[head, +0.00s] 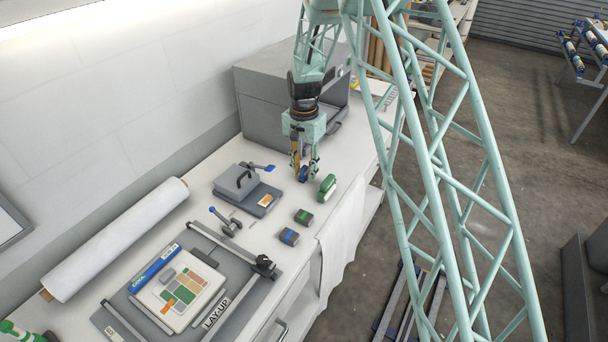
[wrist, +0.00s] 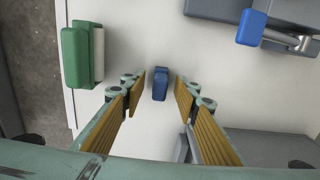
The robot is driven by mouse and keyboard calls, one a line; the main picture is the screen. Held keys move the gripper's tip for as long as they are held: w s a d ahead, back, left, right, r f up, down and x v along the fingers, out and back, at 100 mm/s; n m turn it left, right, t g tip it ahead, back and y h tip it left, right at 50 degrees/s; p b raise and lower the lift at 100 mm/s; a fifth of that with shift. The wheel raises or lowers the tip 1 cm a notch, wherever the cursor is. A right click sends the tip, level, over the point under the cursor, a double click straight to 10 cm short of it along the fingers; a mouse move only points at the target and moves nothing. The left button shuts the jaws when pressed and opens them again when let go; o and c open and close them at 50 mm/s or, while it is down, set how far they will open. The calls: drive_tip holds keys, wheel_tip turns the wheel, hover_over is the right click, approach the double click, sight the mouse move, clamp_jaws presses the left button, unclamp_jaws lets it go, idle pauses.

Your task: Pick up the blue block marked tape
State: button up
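A small blue block (wrist: 160,84) lies on the white bench top between my fingertips in the wrist view, with a gap on each side. In the head view this blue block (head: 304,175) is partly hidden by my fingers; no marking on it can be read. My gripper (head: 305,172) points down over it with its fingers apart. In the wrist view my gripper (wrist: 154,88) is open, with yellow-brown inner finger pads, and holds nothing.
A green and white block (wrist: 76,56) stands close on the left in the wrist view. Two dark blocks, one green-topped (head: 304,217) and one blue-topped (head: 289,236), lie nearer. A grey press (head: 247,189) with a blue-ended lever (wrist: 251,28) is beside my gripper. A grey cabinet (head: 270,100) stands behind.

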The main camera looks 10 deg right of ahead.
sight(304, 167)
clamp_jaws()
drive_tip(key=shift+r, duration=0.1)
idle(0.4)
drive_tip(key=shift+r, duration=4.95)
drive_tip(key=c, duration=0.6)
unclamp_jaws()
drive_tip(key=shift+c, duration=1.2)
